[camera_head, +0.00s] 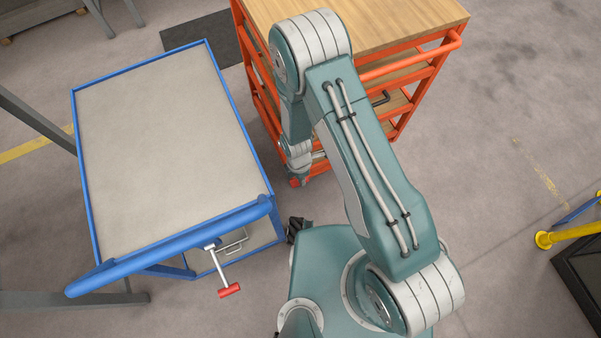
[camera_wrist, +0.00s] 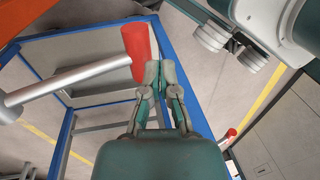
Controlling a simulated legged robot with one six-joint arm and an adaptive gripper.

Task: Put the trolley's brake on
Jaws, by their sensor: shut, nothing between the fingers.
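The blue-framed trolley (camera_head: 165,150) with a grey top stands at the left in the head view. Under its blue push bar, at its near end, a pale lever (camera_head: 218,265) sticks out and ends in a red grip (camera_head: 229,291). In the wrist view a grey lever (camera_wrist: 70,78) comes in from the left and ends in a red grip (camera_wrist: 135,40). My gripper (camera_wrist: 160,72) is shut and empty, its fingertips just right of that grip. I cannot tell whether they touch it. In the head view my fingers cannot be made out clearly.
An orange cart (camera_head: 376,72) with a wooden top stands at the upper middle, behind my arm. A yellow post base (camera_head: 543,240) and a dark box (camera_head: 585,275) are at the right. Grey floor lies open at the upper right.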

